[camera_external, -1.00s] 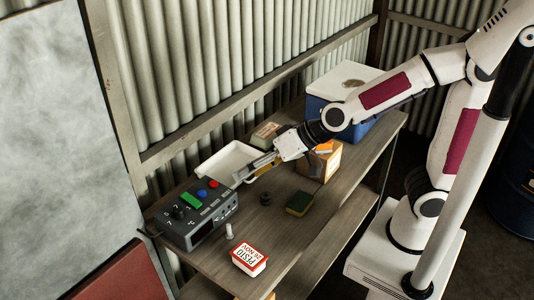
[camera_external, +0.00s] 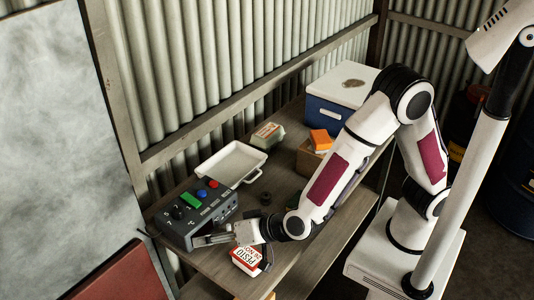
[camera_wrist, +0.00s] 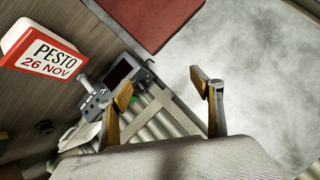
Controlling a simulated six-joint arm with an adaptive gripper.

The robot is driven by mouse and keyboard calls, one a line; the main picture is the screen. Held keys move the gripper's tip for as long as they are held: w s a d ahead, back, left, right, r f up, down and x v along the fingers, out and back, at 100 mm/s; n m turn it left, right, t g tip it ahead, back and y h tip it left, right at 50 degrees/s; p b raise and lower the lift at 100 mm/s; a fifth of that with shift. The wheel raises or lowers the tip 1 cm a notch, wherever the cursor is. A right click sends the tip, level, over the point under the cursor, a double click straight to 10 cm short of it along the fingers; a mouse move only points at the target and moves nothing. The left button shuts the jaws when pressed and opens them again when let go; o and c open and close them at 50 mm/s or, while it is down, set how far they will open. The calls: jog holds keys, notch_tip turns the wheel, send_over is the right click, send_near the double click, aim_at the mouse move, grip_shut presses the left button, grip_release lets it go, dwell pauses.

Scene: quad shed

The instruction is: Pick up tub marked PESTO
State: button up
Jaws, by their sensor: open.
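The tub marked PESTO (camera_external: 244,263) is white with a red-edged label.
A grey control box (camera_external: 190,232) with coloured buttons stands at the bench's left end. A white tray (camera_external: 222,158), a dark round piece (camera_external: 265,198), a carton (camera_external: 268,135), a cardboard box (camera_external: 310,160) with an orange item (camera_external: 320,140), and a blue-white cooler (camera_external: 335,118) stand behind.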

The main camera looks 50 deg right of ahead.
aim_at(248, 255)
jog(key=s+f+t+h, duration=0.1)
jog(key=s+f, duration=0.2)
jog(key=s, duration=0.1)
jog(key=s+f+t+h, duration=0.2)
jog(key=s+f, duration=0.2)
jog(key=s+f+t+h, duration=0.1)
jog(key=s+f, duration=0.3)
jog(key=shift+d+t, duration=0.25)
jog(key=shift+t, duration=0.05)
jog(key=shift+w+d+f+n+t+h, duration=0.25)
jog(key=shift+d+f+n+t, duration=0.3)
jog(key=shift+d, duration=0.7)
jog(key=shift+w+d+f+n+t+h, duration=0.25)
jog(key=shift+d+f+n, duration=0.45)
jog(key=shift+d, duration=0.6)
jog(key=shift+w+d+f+n+t+h, duration=0.25)
jog(key=shift+d+f+n+t, duration=0.3)
jog(key=shift+d, duration=0.7)
jog(key=shift+w, duration=0.15)
jog(key=shift+w+d, duration=0.1)
jog(key=shift+w, duration=1.1)
jog(key=shift+w+d, duration=0.1)
jog(key=shift+w, duration=0.05)
jog(key=shift+w+d+f, duration=0.1)
jog(key=shift+w+d, duration=0.1)
jog(key=shift+w, duration=0.4)
jog(key=shift+w+d, duration=0.2)
jog(key=shift+w, duration=0.4)
jog(key=shift+w+d, duration=0.1)
jog(key=shift+w, duration=1.1)
